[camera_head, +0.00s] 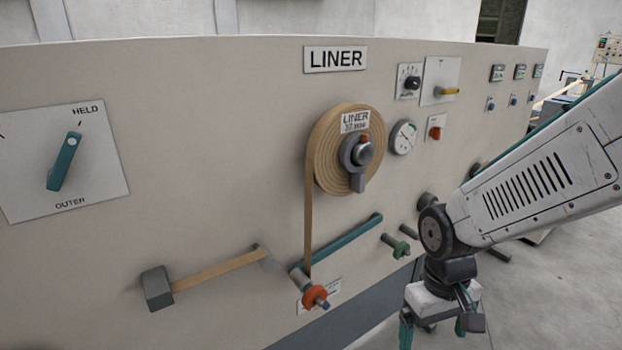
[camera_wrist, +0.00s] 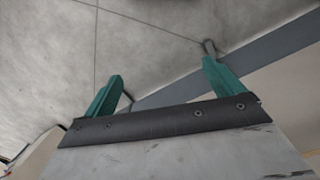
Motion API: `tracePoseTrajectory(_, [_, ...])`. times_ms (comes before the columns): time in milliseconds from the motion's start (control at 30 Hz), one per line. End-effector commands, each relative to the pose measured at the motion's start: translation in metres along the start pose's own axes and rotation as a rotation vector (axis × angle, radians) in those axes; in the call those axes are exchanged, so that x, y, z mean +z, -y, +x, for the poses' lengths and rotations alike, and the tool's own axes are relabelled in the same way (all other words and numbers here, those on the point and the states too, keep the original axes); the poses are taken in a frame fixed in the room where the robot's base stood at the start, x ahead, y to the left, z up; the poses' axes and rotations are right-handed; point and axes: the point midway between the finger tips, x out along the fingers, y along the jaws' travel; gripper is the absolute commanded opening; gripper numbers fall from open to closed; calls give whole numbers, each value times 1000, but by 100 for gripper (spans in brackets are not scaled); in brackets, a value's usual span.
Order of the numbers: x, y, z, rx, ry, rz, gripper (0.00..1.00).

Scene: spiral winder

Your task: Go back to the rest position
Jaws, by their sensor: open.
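My gripper (camera_head: 434,332) hangs at the lower right of the head view, pointing down, in front of the right part of the panel. Its two teal fingers stand apart with nothing between them. In the wrist view the open gripper (camera_wrist: 160,85) shows the grey floor (camera_wrist: 150,45) beyond its fingers. The fingertips are partly cut off at the bottom edge of the head view.
The beige panel (camera_head: 230,120) carries a tan liner roll (camera_head: 330,150), a teal lever arm (camera_head: 340,242), an orange-collared roller (camera_head: 314,296), a green peg (camera_head: 397,246) and a teal selector handle (camera_head: 64,160). Open floor (camera_head: 560,280) lies at the right.

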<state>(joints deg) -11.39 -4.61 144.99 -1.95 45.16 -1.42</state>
Motion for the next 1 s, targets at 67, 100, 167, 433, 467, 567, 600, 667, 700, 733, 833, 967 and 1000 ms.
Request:
tracePoseTrajectory(67, [24,-6,-28,-6,16,42,93])
tracePoseTrajectory(100, [36,-9,-41,-10,26,61,93])
tracePoseTrajectory(167, [54,-12,-58,-16,35,89,93])
tracePoseTrajectory(433, [114,-21,-118,-28,-56,193,93])
tracePoseTrajectory(467, [116,-22,-122,-27,-82,201,93])
tracePoseTrajectory(567, [123,-26,-134,-21,-151,225,93])
tracePoseTrajectory(600, [125,-26,-138,-19,-172,232,93])
tracePoseTrajectory(667, [127,-28,-142,-16,-194,240,93])
tracePoseTrajectory(700, [128,-28,-143,-15,-203,244,93])
tracePoseTrajectory(733, [128,-29,-144,-14,-207,247,93])
tracePoseTrajectory(833, [129,-30,-144,-14,-210,254,93])
tracePoseTrajectory(967, [128,-30,-144,-14,-209,253,93])
tracePoseTrajectory(1000, [128,-30,-144,-14,-209,253,93])
